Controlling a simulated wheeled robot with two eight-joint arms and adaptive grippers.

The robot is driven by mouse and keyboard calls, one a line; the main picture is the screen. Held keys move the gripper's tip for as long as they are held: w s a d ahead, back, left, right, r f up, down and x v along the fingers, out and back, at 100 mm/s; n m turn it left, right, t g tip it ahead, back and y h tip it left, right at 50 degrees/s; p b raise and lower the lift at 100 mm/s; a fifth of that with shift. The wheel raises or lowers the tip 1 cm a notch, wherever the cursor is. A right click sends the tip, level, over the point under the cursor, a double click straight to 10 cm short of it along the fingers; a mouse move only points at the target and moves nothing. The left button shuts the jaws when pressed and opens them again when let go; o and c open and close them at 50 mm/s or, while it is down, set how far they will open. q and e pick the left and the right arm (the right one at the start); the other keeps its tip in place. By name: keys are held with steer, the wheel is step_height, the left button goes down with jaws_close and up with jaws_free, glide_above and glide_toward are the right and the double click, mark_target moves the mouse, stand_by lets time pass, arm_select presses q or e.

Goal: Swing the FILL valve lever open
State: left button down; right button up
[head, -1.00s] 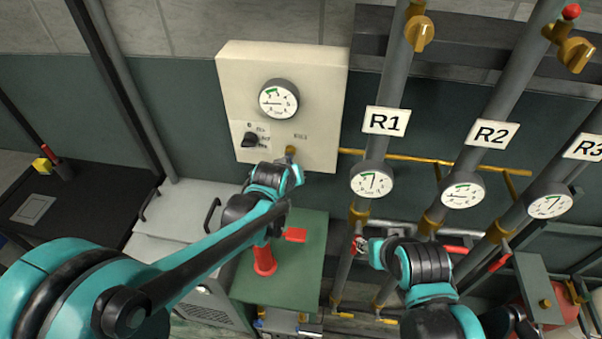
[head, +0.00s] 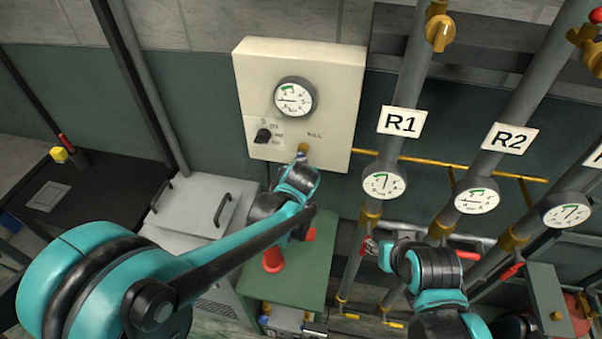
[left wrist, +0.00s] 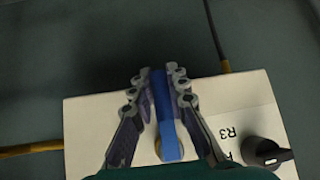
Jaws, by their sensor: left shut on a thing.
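The cream box (head: 335,92) on the wall bears a FILL marking, and a brass valve fitting (head: 303,147) sits at its lower edge. My left gripper (head: 302,160) is right at this fitting in the head view, its fingers mostly hidden. In the left wrist view, the left gripper (left wrist: 160,85) is shut on the blue valve lever (left wrist: 168,125), with one finger on each side. The lever lies in front of the box's pale face. My right gripper (head: 371,246) is beside the R1 pipe, near a small red part; its jaw state is unclear.
The box carries a round gauge (head: 295,97) and a black selector knob (head: 263,136). Pipes with R1 (head: 401,122) and R2 (head: 510,139) labels stand to the right. A green table (head: 322,255) with a red object (head: 273,260) is below the left forearm.

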arm_select(q)
steer(key=c, duration=1.5)
jaws_free()
steer(key=shift+o, duration=0.2)
steer(key=v, duration=1.2)
steer(key=shift+a+f, duration=0.1)
steer(key=s+a+f+g+b, duration=0.1)
steer(key=s+a+f, duration=0.2)
steer(key=s+a, duration=0.4)
steer(key=s+a+f+b, duration=0.1)
steer(key=s+a+f, duration=0.3)
steer(key=s+a, duration=0.4)
steer(key=shift+s+a+g, duration=0.25)
steer(key=shift+a+g, duration=0.15)
steer(key=shift+a, duration=0.1)
